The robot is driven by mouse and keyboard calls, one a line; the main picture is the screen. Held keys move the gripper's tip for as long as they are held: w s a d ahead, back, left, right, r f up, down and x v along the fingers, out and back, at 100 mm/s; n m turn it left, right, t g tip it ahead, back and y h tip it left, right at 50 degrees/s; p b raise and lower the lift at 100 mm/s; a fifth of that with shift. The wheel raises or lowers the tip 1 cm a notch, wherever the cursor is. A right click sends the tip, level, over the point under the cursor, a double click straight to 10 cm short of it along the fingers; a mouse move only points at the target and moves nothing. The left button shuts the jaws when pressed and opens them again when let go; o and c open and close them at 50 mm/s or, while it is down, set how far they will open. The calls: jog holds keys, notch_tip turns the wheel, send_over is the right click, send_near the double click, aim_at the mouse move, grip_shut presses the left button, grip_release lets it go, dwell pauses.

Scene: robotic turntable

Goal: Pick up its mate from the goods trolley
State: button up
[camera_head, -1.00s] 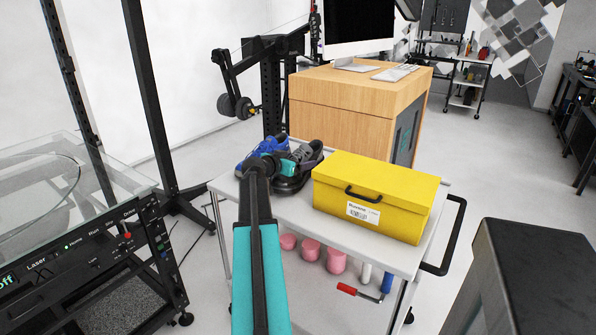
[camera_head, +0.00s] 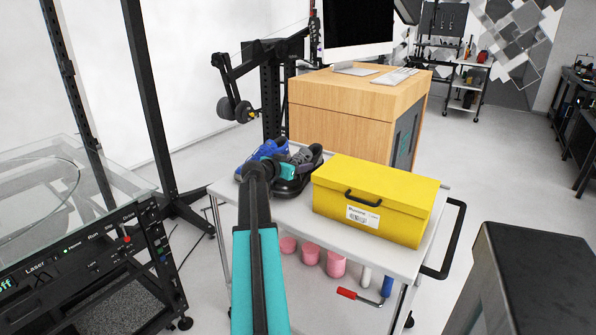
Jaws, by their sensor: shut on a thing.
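A dark grey and black shoe (camera_head: 305,164) is at the back left of the white goods trolley (camera_head: 290,217). A blue shoe (camera_head: 263,151) sits just left of it and is partly hidden by my arm. My gripper (camera_head: 288,170), with a teal part, reaches in from the left and is shut on the grey shoe. The fingertips are hard to see against the shoe. The shoe appears at tabletop height; I cannot tell whether it touches the trolley top.
A yellow box (camera_head: 375,196) with a black handle stands right of the shoes. Pink cups (camera_head: 311,253) and a red-handled tool (camera_head: 347,293) are on the lower shelf. A wooden cabinet (camera_head: 345,112) stands behind. A glass-topped machine (camera_head: 70,220) is at left.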

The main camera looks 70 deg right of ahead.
jog(key=shift+r, duration=0.1)
notch_tip(320, 180, up, 10)
dwell(0.7)
dwell(0.5)
